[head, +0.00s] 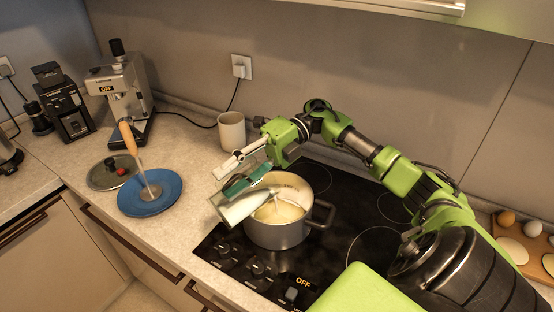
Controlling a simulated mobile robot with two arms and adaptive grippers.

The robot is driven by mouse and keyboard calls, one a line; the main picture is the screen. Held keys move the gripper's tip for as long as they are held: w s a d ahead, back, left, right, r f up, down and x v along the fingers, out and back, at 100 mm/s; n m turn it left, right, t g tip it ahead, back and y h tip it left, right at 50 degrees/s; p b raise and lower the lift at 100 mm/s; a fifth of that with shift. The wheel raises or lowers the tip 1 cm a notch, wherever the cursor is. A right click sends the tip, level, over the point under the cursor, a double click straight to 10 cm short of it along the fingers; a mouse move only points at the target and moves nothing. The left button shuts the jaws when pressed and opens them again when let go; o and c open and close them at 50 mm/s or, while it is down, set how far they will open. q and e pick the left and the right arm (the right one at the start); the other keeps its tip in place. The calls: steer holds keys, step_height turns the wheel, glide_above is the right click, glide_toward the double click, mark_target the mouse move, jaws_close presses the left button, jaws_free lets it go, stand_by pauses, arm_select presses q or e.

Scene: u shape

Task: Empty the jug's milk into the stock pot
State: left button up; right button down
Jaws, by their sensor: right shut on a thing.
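A grey stock pot (279,234) stands on the black stove top, with pale creamy liquid inside. My right gripper (238,168) is shut on the jug (240,207), a clear vessel with white milk in it. The jug is tilted over the pot's left rim, and a pale stream shows between it and the liquid in the pot. The gripper covers part of the jug, so its handle is hard to make out. My left gripper is not in view.
A blue plate (170,196) with a wooden-handled utensil, a lid (104,178) and a cream mug (231,131) stand left of the stove. A coffee machine (127,92) and grinder (68,112) stand behind. An egg board (507,235) lies at right.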

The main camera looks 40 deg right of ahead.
mark_target(241, 167)
steer(key=shift+d+r+y+b, duration=0.3)
steer(key=shift+d+b, duration=0.1)
steer(key=shift+d, duration=0.15)
steer(key=shift+d+r+y+b, duration=0.15)
steer(key=shift+y+b, duration=0.15)
steer(key=shift+d+r, duration=0.15)
steer(key=shift+d, duration=0.15)
steer(key=shift+d+r+y+b, duration=0.2)
steer(key=shift+y+b, duration=0.2)
steer(key=shift+b, duration=0.15)
steer(key=shift+d+r, duration=0.1)
